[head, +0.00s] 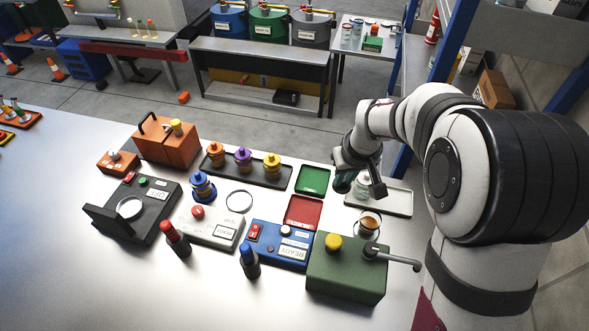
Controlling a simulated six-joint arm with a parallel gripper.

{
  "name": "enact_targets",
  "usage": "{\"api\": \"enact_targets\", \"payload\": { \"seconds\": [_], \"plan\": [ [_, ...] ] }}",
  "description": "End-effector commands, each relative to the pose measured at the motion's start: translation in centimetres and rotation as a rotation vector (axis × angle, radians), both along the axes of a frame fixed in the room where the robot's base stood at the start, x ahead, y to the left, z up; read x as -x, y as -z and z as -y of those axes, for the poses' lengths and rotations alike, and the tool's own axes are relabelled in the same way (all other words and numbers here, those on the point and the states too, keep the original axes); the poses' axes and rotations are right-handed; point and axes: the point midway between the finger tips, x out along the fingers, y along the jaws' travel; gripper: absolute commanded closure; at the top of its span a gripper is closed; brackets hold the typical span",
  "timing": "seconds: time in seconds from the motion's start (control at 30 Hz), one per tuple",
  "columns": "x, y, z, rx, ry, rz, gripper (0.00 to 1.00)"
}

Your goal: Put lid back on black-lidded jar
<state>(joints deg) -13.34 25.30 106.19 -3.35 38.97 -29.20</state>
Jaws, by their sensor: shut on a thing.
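My gripper (361,186) is at the right of the bench, low over the pale tray (399,202). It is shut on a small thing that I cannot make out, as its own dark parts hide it. A pale, clear glass jar (363,190) shows just below and between these parts, at the tray's left end. I cannot tell whether the gripper touches this jar. Another glass jar (369,222) with brown contents stands nearer, behind the green box. No black lid can be made out clearly.
The green box (345,270) has a yellow knob and a lever reaching right. Green (312,180) and red (303,212) trays lie left of my gripper. A dark tray (270,178) holds several canisters. A blue box (279,246) stands in front. The bench's front left is clear.

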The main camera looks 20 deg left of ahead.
Motion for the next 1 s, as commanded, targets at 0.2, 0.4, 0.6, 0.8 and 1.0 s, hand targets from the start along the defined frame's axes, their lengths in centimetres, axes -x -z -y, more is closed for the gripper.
{"api": "enact_targets", "payload": {
  "seconds": [0.2, 0.4, 0.6, 0.8, 1.0],
  "plan": [
    [2.1, -0.6, 7.4, -0.001, 0.180, -0.001, 1.00],
    [2.6, 0.5, 8.4, 0.000, 0.205, -0.002, 1.00],
    [2.6, 3.1, 8.3, 0.000, 0.205, -0.003, 1.00],
    [2.6, 5.1, 8.3, 0.000, 0.203, -0.002, 1.00],
    [2.5, 5.8, 8.3, -0.001, 0.204, 0.000, 1.00]
  ]
}}
